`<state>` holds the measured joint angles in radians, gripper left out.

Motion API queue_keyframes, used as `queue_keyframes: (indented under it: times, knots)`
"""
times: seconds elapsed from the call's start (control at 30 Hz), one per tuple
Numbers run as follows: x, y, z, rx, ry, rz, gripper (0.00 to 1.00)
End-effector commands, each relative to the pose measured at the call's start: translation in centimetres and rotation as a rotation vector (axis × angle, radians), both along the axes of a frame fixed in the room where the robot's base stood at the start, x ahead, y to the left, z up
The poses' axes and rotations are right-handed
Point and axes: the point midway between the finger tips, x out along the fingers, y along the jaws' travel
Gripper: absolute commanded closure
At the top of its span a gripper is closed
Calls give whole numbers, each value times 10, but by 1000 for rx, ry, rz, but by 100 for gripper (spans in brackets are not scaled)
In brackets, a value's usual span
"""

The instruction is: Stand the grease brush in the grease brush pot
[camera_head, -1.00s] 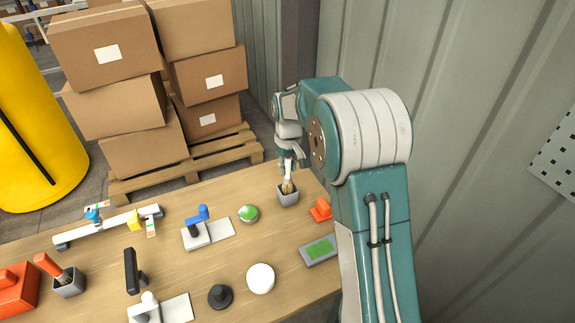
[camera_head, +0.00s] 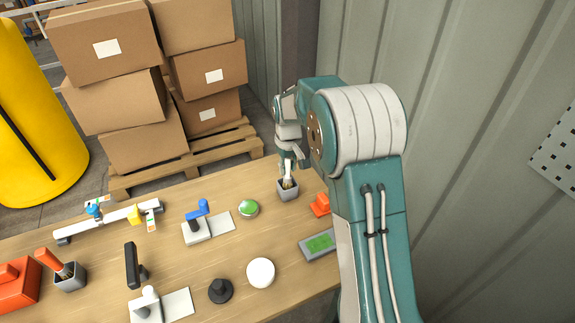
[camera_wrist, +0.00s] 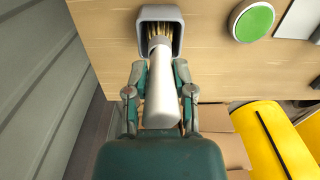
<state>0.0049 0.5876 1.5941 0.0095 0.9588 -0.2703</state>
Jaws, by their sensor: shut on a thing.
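The grease brush (camera_wrist: 161,95) has a pale grey-white handle and tan bristles. My gripper (camera_wrist: 160,72) is shut on its handle, one finger on each side. The grease brush pot (camera_head: 288,191) is a small grey square pot near the table's back edge. In the wrist view the pot (camera_wrist: 175,17) lies beyond the fingertips, and the bristles are within its opening. The brush looks roughly upright in the head view. Whether the bristles touch the pot's floor is hidden.
A green-topped round tin (camera_head: 248,208) stands left of the pot, an orange block (camera_head: 320,204) to its right. A red-handled brush stands in another grey pot (camera_head: 69,279) at far left. A corrugated wall (camera_head: 455,120) rises behind my arm.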

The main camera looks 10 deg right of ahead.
Motion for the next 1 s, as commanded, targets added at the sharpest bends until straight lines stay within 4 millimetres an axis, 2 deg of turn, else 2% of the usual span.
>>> queue_keyframes:
  times: [0.27, 0.3, 0.37, 0.4, 0.77, 0.87, 1.0]
  knots:
    - [0, 0, -6, 0, 0, 0, 100]
    - [0, 0, -6, 0, -1, 0, 59]
    - [0, 0, -6, 0, -1, 0, 32]
    - [0, 0, -6, 0, -1, 0, 28]
    - [0, 0, -5, 0, -1, 0, 28]
    - [1, 0, 2, 0, -2, 0, 28]
    - [1, 0, 27, 0, -6, 0, 28]
